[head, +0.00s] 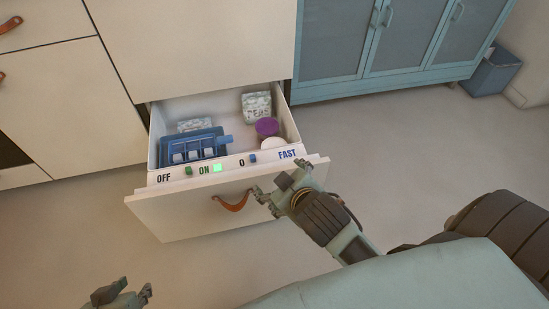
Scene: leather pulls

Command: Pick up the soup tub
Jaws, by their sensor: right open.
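In the head view, an open drawer holds a small round jar with a purple lid (267,126) and a white round piece (273,145) in front of it, near the drawer's right wall. I cannot tell for sure which of these is the soup tub. My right gripper (281,179) is open and empty, at the drawer's front edge, just in front of the white round piece. My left gripper (128,292) is low at the left, well away from the drawer and partly cut off by the frame; its jaw state is unclear.
The drawer (155,140) also holds a blue rack (194,147) and two patterned boxes (257,106). Its front has a leather pull (232,202) and a printed ledge with OFF, ON and FAST. A teal cabinet (390,40) and blue bin (491,74) stand behind. The floor is clear.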

